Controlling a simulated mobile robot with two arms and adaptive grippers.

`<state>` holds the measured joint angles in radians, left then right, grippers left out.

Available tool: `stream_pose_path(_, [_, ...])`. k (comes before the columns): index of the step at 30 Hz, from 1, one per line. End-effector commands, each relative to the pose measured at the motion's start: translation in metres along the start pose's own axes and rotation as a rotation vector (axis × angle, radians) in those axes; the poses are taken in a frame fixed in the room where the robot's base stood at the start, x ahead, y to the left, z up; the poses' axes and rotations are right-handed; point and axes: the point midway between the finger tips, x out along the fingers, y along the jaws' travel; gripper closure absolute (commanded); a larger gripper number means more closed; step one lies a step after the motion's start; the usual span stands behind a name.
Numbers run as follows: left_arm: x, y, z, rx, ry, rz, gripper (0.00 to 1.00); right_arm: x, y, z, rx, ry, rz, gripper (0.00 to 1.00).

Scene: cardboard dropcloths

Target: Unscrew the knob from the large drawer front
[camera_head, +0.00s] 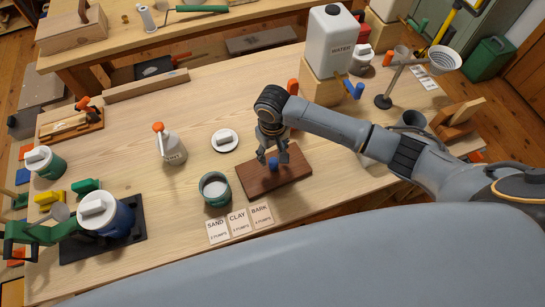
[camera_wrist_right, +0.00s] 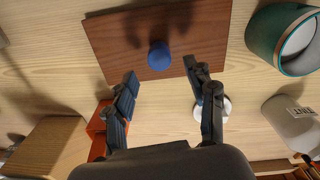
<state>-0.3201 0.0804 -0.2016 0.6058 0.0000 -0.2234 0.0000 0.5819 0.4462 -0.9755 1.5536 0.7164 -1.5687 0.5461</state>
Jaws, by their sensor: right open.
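The drawer front (camera_head: 290,184) is a flat reddish-brown wooden panel lying on the light wooden table. A blue round knob (camera_head: 272,163) stands on it; in the right wrist view the knob (camera_wrist_right: 159,56) shows in front of the fingers, against the panel (camera_wrist_right: 112,45). My right gripper (camera_head: 273,157) is above the panel, close to the knob. Its two fingers are apart in the wrist view (camera_wrist_right: 163,90), with nothing between them. The knob lies beyond the fingertips there, and I cannot tell the exact height gap. My left gripper is not in view.
A green-rimmed pot (camera_head: 215,189) stands left of the panel, with labelled cards (camera_head: 239,223) in front. A white spray bottle (camera_head: 171,146) and a white lid (camera_head: 224,140) are farther left and back. A water container (camera_head: 330,42) stands on a wooden block behind my right arm.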

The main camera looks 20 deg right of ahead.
Motion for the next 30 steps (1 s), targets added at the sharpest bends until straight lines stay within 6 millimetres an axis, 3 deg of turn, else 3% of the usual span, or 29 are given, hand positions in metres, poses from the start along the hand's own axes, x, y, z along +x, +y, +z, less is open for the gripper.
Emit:
stream_pose_path(3, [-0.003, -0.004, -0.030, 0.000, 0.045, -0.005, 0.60, 0.021, 0.000, 0.001, 0.001, -0.003, 0.000, 0.45])
stream_pose_path(7, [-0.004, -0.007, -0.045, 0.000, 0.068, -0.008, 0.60, 0.038, -0.001, 0.000, 0.000, -0.001, -0.001, 0.45])
stream_pose_path(12, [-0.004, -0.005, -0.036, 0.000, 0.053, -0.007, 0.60, 0.050, 0.000, 0.000, 0.000, 0.000, 0.000, 0.45])
stream_pose_path(21, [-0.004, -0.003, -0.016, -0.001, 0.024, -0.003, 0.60, 0.052, 0.000, 0.000, 0.000, 0.001, -0.001, 0.45])
stream_pose_path(30, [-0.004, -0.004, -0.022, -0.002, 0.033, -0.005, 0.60, 0.052, 0.000, 0.000, 0.000, 0.001, -0.001, 1.00])
